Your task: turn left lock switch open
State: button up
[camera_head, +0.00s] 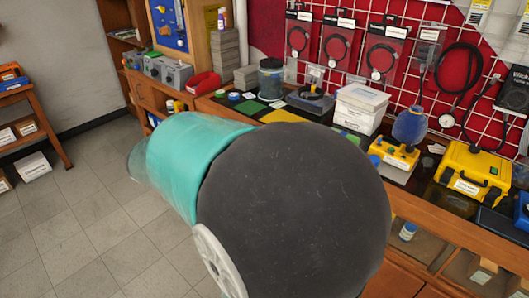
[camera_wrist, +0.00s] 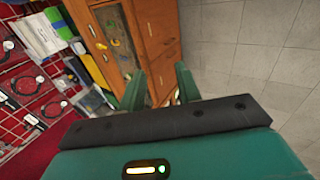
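The yellow case (camera_head: 470,178) stands on the bench at the right in the head view, with a white label and small dark parts on its front. I cannot tell which part is the left lock switch; it is too small to make out. A smaller yellow device (camera_head: 394,154) with a blue bulb (camera_head: 410,125) stands to its left. My gripper (camera_wrist: 159,84) shows in the wrist view with its two green fingers apart and nothing between them. It is tilted toward wooden furniture and the floor, away from the case. My arm hides the head view's middle.
A white box (camera_head: 361,104), a dark jar (camera_head: 270,78) and packets crowd the bench. Hoses and gauges hang on the red wall grid (camera_head: 395,45) behind. A wooden shelf (camera_head: 35,115) stands at the far left. The tiled floor (camera_head: 95,210) at left is clear.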

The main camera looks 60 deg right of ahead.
jog(key=d+f+n+g+h, duration=0.1)
jog(key=d+f+n+h, duration=0.25)
jog(key=d+f, duration=0.55)
jog(key=d+f+n+h, duration=0.2)
jog(key=d+f+h, duration=0.25)
jog(key=d, duration=0.85)
jog(key=d+f+n+g+h, duration=0.1)
jog(key=d+f+n+h, duration=0.2)
jog(key=d+f, duration=0.6)
jog(key=s+d+r, duration=0.1)
jog(key=d+r, duration=0.1)
jog(key=d, duration=1.3)
jog(key=shift+s+d, duration=0.15)
jog(key=shift+r, duration=0.1)
grip_shut()
